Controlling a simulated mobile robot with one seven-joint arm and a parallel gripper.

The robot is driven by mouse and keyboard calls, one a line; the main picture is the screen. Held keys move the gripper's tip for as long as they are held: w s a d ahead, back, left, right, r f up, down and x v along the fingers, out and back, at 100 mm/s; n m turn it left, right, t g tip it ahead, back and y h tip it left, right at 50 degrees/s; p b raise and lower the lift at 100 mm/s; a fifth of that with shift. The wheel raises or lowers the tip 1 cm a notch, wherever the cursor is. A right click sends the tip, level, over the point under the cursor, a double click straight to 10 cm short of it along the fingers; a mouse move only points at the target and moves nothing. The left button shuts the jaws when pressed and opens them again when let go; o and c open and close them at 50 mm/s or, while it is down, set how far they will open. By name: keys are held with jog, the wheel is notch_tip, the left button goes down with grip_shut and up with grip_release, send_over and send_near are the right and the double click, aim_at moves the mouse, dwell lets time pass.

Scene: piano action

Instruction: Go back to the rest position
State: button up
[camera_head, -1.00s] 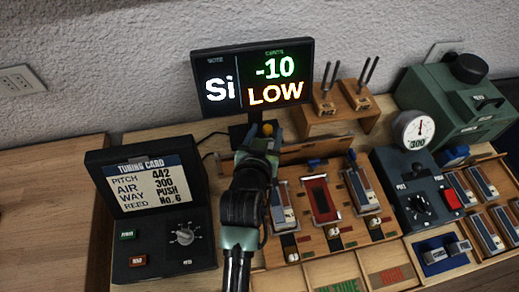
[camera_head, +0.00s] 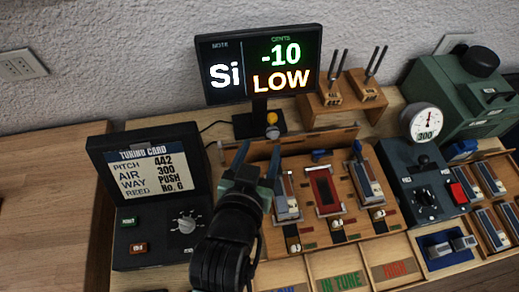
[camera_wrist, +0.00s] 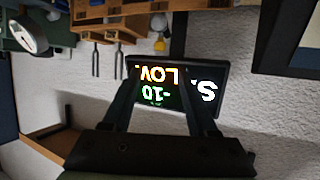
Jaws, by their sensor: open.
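My gripper (camera_head: 258,160) is open and empty in the head view. Its two blue-grey fingers point away from me, above the left edge of the wooden reed board (camera_head: 345,232). It is in front of the display (camera_head: 258,68), which reads Si, -10, LOW. A yellow knob (camera_head: 272,119) at the display's foot is beyond the fingertips, clear of them. In the wrist view the dark fingers (camera_wrist: 160,95) are spread, with the upside-down display (camera_wrist: 178,88) beyond and between them. Nothing is held.
A tuning card box (camera_head: 150,205) stands at left. Tuning forks in a wooden stand (camera_head: 342,105) are at the back. A gauge (camera_head: 426,121), a dark control box (camera_head: 425,190), a blue tray (camera_head: 447,247) and a green machine (camera_head: 465,95) are at right. The left wood table is clear.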

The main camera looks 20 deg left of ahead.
dwell(0.3)
jog(key=w+d+r+t, duration=0.2)
jog(key=w+r, duration=0.1)
jog(key=r, duration=0.5)
jog(key=w+d+r+m+t, duration=0.1)
jog(key=w+d+r+t, duration=0.1)
jog(key=r, duration=0.6)
jog(key=w+d+r+t, duration=0.1)
jog(key=w+r+t, duration=0.15)
jog(key=r, duration=0.55)
jog(key=s+d+r+t+h, duration=0.1)
jog(key=s+d+r+t, duration=0.2)
jog(key=r, duration=0.9)
jog(key=s+d+r+m+t+h, duration=0.1)
jog(key=s+d+r+t, duration=0.3)
jog(key=r, duration=0.9)
jog(key=shift+s+d+r+h, duration=0.2)
jog(key=shift+s+r+h, duration=0.1)
jog(key=shift+s, duration=0.35)
jog(key=shift+f+t, duration=0.1)
jog(key=shift+t, duration=0.15)
